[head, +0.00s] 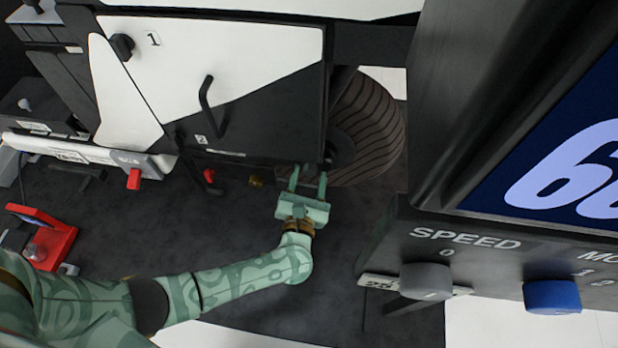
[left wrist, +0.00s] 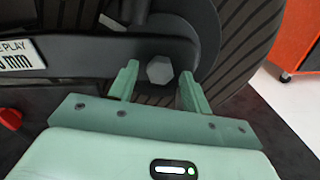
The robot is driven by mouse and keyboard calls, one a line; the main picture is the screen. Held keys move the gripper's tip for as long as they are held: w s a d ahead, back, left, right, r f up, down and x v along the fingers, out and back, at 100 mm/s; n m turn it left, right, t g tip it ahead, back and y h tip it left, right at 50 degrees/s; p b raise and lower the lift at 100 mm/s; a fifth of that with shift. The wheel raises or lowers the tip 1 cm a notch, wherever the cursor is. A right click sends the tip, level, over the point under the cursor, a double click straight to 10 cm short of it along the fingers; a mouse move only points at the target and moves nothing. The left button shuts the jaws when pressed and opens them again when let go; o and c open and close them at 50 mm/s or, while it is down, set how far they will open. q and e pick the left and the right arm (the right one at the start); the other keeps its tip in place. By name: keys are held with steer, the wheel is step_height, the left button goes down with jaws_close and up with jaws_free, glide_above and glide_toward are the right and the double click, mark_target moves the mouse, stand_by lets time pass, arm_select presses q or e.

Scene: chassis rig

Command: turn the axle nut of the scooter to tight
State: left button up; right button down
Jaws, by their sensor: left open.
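The axle nut (left wrist: 160,70) is a grey hex head on a dark arm at the wheel, seen in the left wrist view between my fingers. My left gripper (head: 308,182) is open, its two green fingers pointing at the wheel hub; in the left wrist view its fingertips (left wrist: 156,78) stand on either side of the nut, with gaps to it. The wheel (head: 378,130) is dark with a ribbed tyre, to the right of the white and black body. In the head view the nut is too small and dark to make out surely. My right gripper is not in view.
A panel with a SPEED knob (head: 427,281) and a blue knob (head: 552,296) stands close at the right. A red device (head: 45,238) lies at the left. A black handle (head: 210,106) juts from the body. A labelled plate (left wrist: 18,52) shows left of the nut.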

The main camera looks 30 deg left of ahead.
arm_select(q)
steer(key=c, duration=1)
